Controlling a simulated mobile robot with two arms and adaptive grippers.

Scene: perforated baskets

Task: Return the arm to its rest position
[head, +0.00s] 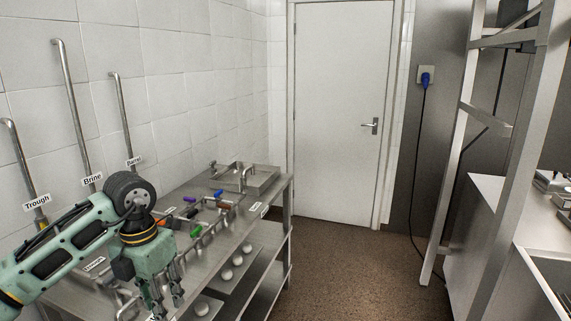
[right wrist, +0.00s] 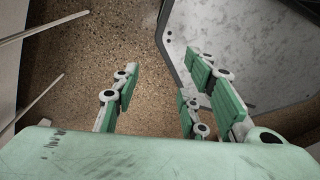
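My left arm, pale green with black joints, comes in from the left in the head view. Its gripper (head: 165,294) points down over the near part of the steel table (head: 225,243). Its fingers look apart, with nothing seen between them; the tips are close to the bottom edge of the picture. My right gripper (right wrist: 170,95) shows only in the right wrist view. Its green fingers are wide apart and empty, above the brown speckled floor (right wrist: 115,45) and a grey metal surface (right wrist: 245,40).
Pipes labelled Trough, Brine and Barrel run up the tiled wall. A steel frame (head: 510,150) stands right. The floor (head: 350,265) before the door (head: 340,110) is clear.

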